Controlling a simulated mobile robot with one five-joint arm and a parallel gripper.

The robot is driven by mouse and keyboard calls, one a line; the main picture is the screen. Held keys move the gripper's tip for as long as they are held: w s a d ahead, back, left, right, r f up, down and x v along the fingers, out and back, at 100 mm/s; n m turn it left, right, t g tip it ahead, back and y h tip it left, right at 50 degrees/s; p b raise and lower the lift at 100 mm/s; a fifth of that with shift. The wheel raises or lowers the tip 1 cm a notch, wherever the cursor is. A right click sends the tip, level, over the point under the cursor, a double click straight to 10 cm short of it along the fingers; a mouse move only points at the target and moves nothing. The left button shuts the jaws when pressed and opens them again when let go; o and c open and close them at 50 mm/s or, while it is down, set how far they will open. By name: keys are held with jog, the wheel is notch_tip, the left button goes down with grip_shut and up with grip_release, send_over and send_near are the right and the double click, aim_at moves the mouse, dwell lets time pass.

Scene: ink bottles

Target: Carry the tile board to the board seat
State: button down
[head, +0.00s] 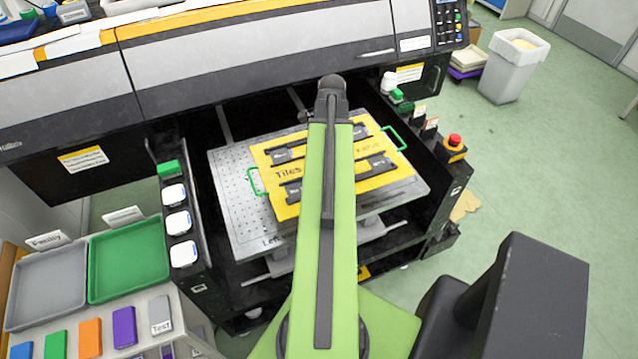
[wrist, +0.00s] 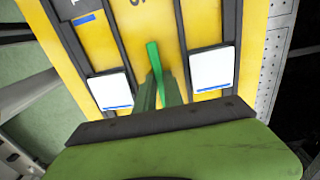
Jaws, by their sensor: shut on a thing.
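The tile board (head: 287,211) is a yellow plate marked "Tiles" with dark slotted strips and a green handle at its left and right ends. In the head view it lies over a grey perforated plate (head: 228,180) inside the printer, but I cannot tell whether it touches it. My arm hides the board's middle and my gripper there. In the wrist view my gripper (wrist: 158,92) is shut on a green grip of the tile board (wrist: 208,25), between two white tiles. No part is labelled as the board seat.
The black printer frame encloses the plate, with a red-topped button (head: 455,142) at right. Ink bottles (head: 174,195) line the left side. A green tray (head: 130,262) and grey tray (head: 48,285) stand at left. A bin (head: 513,68) is far right; the green floor at right is mostly open.

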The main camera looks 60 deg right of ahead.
jog(key=s, duration=0.2)
jog(key=s+d, duration=0.1)
jog(key=s, duration=0.5)
jog(key=shift+d+f+b, duration=0.3)
jog(key=shift+f, duration=0.05)
jog(key=w+f+b, duration=0.2)
jog(key=w, duration=0.1)
jog(key=w+a+f+b, duration=0.1)
jog(key=w+f+b, duration=0.1)
jog(key=w, duration=0.2)
jog(key=w+a+f+b, duration=0.1)
jog(key=w+f+b, duration=0.2)
jog(key=w, duration=0.1)
jog(key=shift+w+a, duration=0.1)
jog(key=shift+w, duration=0.15)
notch_tip(320, 180, down, 4)
jog(key=b, duration=0.4)
jog(key=shift+f, duration=0.25)
jog(key=c, duration=1.5)
grip_release()
jog(key=shift+o, duration=0.2)
jog(key=shift+r, duration=0.15)
notch_tip(320, 180, up, 12)
jog(key=p, duration=1.2)
jog(key=shift+s+r, duration=0.1)
jog(key=shift+r, duration=0.15)
jog(key=shift+f, duration=0.1)
